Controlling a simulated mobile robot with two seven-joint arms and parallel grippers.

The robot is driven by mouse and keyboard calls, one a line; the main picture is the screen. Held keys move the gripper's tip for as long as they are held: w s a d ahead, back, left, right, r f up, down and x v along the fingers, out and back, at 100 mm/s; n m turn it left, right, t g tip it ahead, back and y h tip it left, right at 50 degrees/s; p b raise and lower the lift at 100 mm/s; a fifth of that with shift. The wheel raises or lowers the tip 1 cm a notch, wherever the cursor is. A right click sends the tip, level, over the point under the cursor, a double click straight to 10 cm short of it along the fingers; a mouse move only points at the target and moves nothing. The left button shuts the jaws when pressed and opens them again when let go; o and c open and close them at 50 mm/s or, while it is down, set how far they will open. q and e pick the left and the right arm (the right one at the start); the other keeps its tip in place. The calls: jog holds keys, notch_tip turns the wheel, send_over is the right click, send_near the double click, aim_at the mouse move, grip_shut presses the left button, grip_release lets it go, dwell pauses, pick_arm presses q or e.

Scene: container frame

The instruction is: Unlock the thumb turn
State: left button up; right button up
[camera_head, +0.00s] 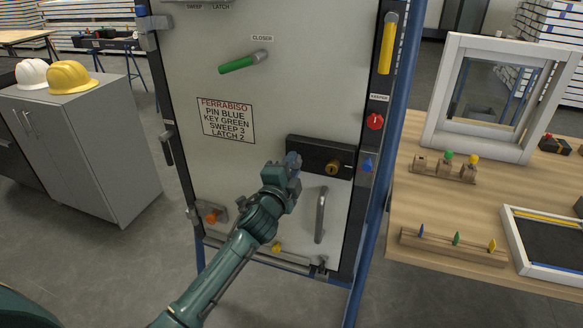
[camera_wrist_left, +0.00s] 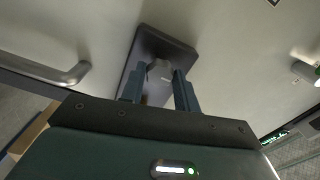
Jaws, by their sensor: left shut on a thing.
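The black lock plate (camera_head: 318,150) is mounted on the pale door panel, with a brass cylinder (camera_head: 333,168) at its right end. My left gripper (camera_head: 293,160) is at the plate's left end and covers the thumb turn in the head view. In the left wrist view the dark plate (camera_wrist_left: 152,40) lies straight ahead, and the grey thumb turn (camera_wrist_left: 160,66) sits between the two fingers. The left gripper is shut on it. The thumb turn's exact angle is hard to tell. My right gripper is not in view.
A vertical pull handle (camera_head: 321,215) stands below the plate; it also shows in the left wrist view (camera_wrist_left: 60,72). A green-grip lever (camera_head: 240,64) is higher up. A red knob (camera_head: 375,121) and blue pin (camera_head: 367,165) are right. A wooden table (camera_head: 410,190) stands further right.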

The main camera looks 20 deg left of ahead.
pick_arm(q)
jog(key=o, duration=1)
jog(key=shift+s, duration=0.1)
jog(key=s+b, duration=0.1)
jog(key=s, duration=1.2)
jog(key=shift+a, duration=0.2)
jog(key=s+d+f+n+g+h+p, duration=0.1)
jog(key=s+f+n+g, duration=0.1)
jog(key=s+f+n, duration=0.2)
jog(key=s+d+f+n+g+h+p, duration=0.1)
jog(key=s+d+f+n+g, duration=0.1)
jog(key=s+f, duration=0.6)
jog(key=s+d+f+n+g+p, duration=0.1)
jog(key=s+d+f+n+g, duration=0.1)
jog(key=s+f+n, duration=0.4)
jog(key=shift+s+f+n+g+h, duration=0.25)
jog(key=shift+s+g, duration=0.1)
jog(key=shift+s, duration=0.2)
jog(key=shift+s+f+n+g+h, duration=0.15)
jog(key=shift+s+n+g, duration=0.15)
jog(key=shift+s, duration=0.2)
